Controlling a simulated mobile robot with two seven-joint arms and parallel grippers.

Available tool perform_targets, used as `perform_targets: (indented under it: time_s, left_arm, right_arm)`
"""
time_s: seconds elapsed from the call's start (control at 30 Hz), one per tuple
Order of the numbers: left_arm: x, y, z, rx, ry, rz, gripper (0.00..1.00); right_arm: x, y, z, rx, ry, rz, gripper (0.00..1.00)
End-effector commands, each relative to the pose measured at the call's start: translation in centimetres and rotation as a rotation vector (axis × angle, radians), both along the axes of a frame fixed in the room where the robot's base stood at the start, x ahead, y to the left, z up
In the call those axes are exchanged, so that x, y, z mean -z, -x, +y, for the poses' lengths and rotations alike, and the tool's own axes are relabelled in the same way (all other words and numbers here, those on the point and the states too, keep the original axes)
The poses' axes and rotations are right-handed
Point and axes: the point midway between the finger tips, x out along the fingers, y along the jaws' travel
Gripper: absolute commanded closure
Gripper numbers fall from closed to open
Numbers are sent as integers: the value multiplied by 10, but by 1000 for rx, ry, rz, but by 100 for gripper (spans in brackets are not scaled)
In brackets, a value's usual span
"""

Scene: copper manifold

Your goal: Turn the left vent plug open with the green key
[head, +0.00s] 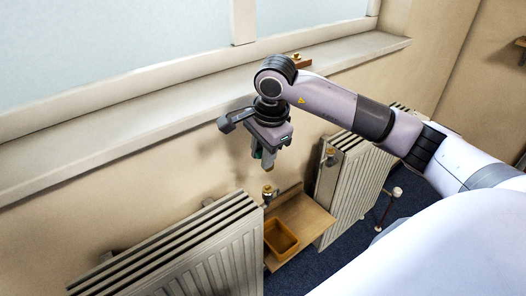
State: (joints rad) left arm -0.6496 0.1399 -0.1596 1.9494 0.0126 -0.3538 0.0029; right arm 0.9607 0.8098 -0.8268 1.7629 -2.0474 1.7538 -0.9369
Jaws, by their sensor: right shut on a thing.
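My right gripper (266,162) points down in the middle of the head view and is shut on the green key. Only a small green part of the key (256,152) shows beside the fingers; the rest is hidden. A brass vent plug (268,190) sits at the right end of the left radiator (190,252), just below the gripper in the picture. The gripper looks apart from it, though the depth is hard to judge. Another brass plug (331,153) is at the near upper corner of the right radiator (350,190). My left gripper is not in view.
A wooden shelf (312,220) with an ochre bin (281,240) lies between the radiators. The windowsill (130,105) runs above, with a small wooden block with brass (297,60) on it. A valve with a white knob (396,192) stands at right.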

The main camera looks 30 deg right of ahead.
Motion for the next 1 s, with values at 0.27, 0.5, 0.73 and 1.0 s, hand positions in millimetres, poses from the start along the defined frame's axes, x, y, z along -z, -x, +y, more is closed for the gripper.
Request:
perform_targets:
  time_s: [0.27,0.5,0.73,1.0]
  left_arm:
    - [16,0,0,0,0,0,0]
    - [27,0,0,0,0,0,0]
    - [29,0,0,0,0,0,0]
    - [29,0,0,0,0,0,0]
  right_arm:
    - [24,0,0,-3,0,1,100]
    - [42,0,0,-4,0,0,100]
    - [46,0,0,-4,0,0,100]
    - [46,0,0,-4,0,0,100]
